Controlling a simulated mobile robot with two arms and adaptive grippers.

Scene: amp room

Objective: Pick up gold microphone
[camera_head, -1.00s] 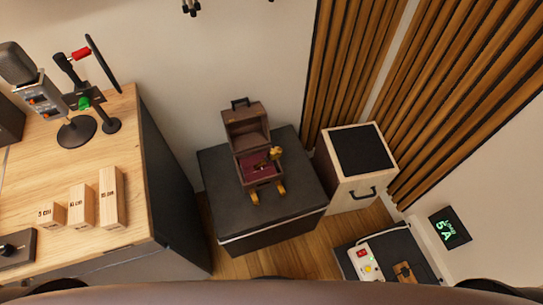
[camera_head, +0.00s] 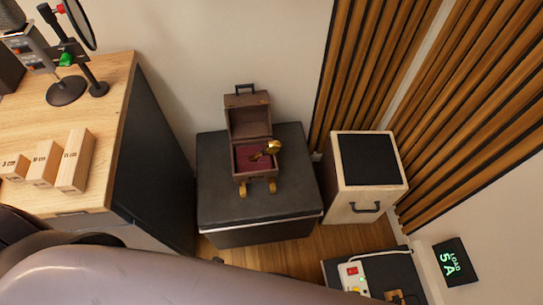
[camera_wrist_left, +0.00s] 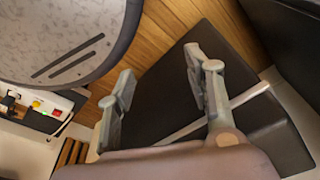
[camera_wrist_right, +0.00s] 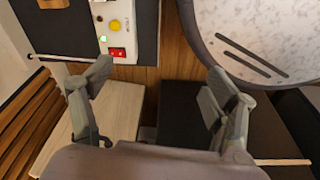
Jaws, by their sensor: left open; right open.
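The gold microphone (camera_head: 271,148) rests in an open brown case (camera_head: 248,128) with a dark red lining. Its round gold head sticks out at the case's right side. The case stands with its lid up on a black box-shaped stand (camera_head: 222,208). My left gripper (camera_wrist_left: 163,84) is open and empty, with the black top of a stand below it in the left wrist view. My right gripper (camera_wrist_right: 155,84) is open and empty in the right wrist view. The microphone is in neither wrist view, and neither gripper shows in the head view.
A wooden cabinet (camera_head: 341,188) with a black top stands right of the stand. A desk (camera_head: 108,100) with wooden blocks and a microphone stand is at left. A panel with a red switch (camera_head: 352,271) is at lower right. Slatted panels (camera_head: 440,110) line the wall.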

